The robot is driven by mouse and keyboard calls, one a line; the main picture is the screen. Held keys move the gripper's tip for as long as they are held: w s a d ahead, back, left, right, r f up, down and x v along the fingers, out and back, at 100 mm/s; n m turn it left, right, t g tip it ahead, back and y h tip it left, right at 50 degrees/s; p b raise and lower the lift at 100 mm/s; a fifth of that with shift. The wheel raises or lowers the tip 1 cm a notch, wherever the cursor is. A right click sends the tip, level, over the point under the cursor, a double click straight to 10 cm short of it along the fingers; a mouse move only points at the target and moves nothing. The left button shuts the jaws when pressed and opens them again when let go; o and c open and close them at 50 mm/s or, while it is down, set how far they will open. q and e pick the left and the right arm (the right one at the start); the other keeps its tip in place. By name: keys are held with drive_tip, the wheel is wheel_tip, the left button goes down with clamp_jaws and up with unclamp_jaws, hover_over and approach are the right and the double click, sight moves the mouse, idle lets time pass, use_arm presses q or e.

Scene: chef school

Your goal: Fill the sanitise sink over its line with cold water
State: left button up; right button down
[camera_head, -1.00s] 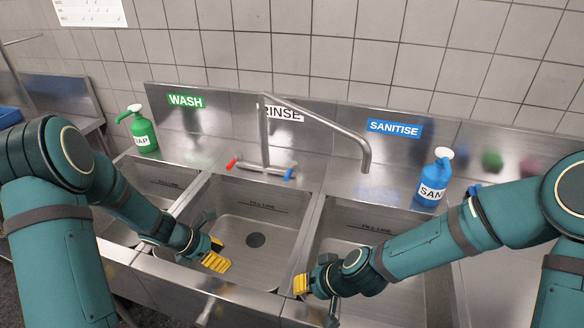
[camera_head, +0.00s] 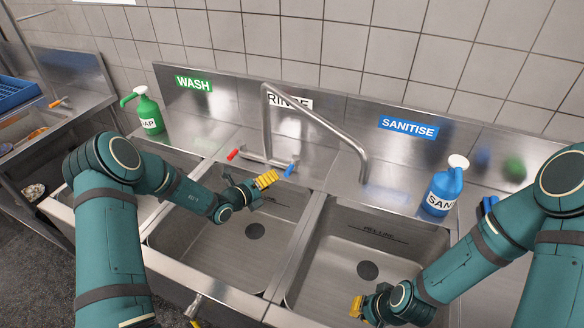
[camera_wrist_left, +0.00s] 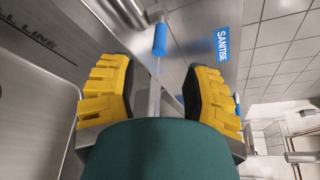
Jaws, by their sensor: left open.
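The sanitise sink (camera_head: 330,253), under the blue SANITISE label (camera_head: 408,128), shows a bare floor, a dark drain and a fill line, with no water visible. The swing tap (camera_head: 315,118) has its spout end above the back of the sanitise sink. Its red handle (camera_head: 232,154) is on the left and its blue handle (camera_head: 290,170) on the right. My left gripper (camera_head: 267,179) is open over the rinse sink, just short of the blue handle. In the left wrist view the blue handle (camera_wrist_left: 160,40) lies ahead between the yellow fingers. My right gripper (camera_head: 357,306) is low at the sanitise sink's front; its opening is unclear.
A green soap bottle (camera_head: 149,112) stands at the back left. A blue sanitiser bottle (camera_head: 441,187) stands right of the spout. The rinse sink (camera_head: 190,246) looks empty. A blue rack (camera_head: 16,92) sits far left.

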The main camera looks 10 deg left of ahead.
sight(292, 169)
use_arm(q)
drive_tip(key=x, duration=1.1)
drive_tip(key=shift+w+d+f, duration=0.15)
drive_tip(key=shift+w+d, duration=0.1)
drive_tip(key=shift+w, duration=0.05)
clamp_jaws()
